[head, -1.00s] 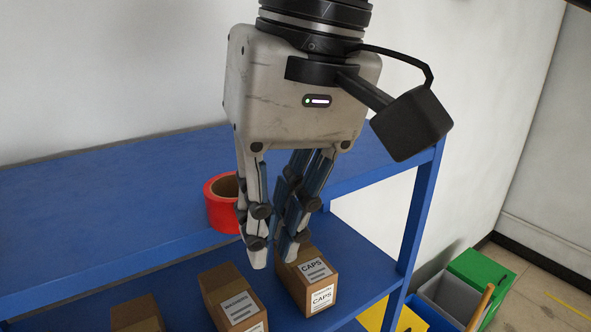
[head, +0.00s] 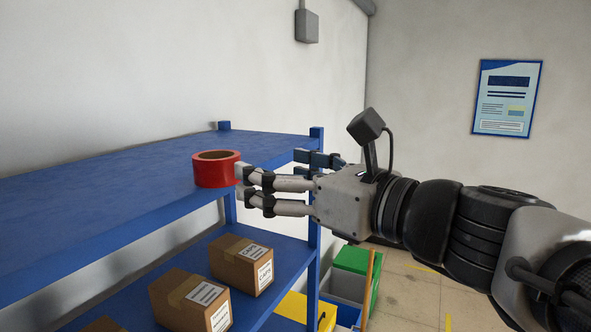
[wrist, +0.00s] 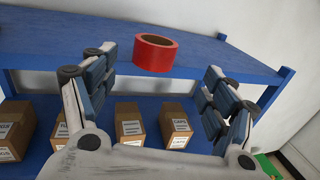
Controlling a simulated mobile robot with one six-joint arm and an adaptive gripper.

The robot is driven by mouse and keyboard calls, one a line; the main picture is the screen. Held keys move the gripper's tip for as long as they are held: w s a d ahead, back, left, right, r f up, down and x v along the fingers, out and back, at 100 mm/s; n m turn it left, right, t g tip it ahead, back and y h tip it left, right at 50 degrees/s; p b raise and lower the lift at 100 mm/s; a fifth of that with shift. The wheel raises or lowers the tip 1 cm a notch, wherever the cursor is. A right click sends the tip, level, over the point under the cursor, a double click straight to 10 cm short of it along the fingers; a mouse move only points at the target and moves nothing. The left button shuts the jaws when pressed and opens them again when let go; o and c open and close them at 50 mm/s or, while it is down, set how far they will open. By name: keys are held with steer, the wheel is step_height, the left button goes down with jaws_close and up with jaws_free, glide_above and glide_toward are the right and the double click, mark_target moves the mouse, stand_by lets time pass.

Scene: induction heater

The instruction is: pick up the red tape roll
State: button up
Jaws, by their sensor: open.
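The red tape roll (head: 216,170) lies flat on the upper blue shelf near its front edge, its cardboard core facing up. It also shows in the wrist view (wrist: 155,54), beyond the fingertips and between the two sides of the gripper. My gripper (head: 275,174) reaches in from the right, roughly level with the shelf top, with its fingers pointing left at the roll. In the wrist view the fingers (wrist: 157,74) are spread wide with nothing between them. In the head view a near fingertip overlaps the roll's right edge; I cannot tell if it touches.
The upper shelf (head: 110,185) is otherwise clear. Cardboard boxes (head: 240,264) stand on the lower shelf under my gripper. A blue corner post (head: 314,200) rises close behind the fingers. Green and yellow bins (head: 357,262) stand on the floor to the right.

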mark_target(214, 154)
steer(key=shift+o, duration=0.6)
steer(key=p+x, duration=0.1)
steer(key=x, duration=0.9)
steer(key=shift+a, duration=0.15)
steer(key=shift+w+a, duration=0.15)
steer(key=shift+a, duration=0.1)
steer(key=p+x, duration=0.1)
steer(key=x, duration=0.3)
steer(key=shift+w+a+p, duration=0.15)
steer(key=shift+a+p, duration=0.2)
steer(key=shift+d+r, duration=0.15)
steer(key=shift+s, duration=0.25)
steer(key=shift+c, duration=0.8)
steer(key=shift+w, duration=0.15)
steer(key=c, duration=1.1)
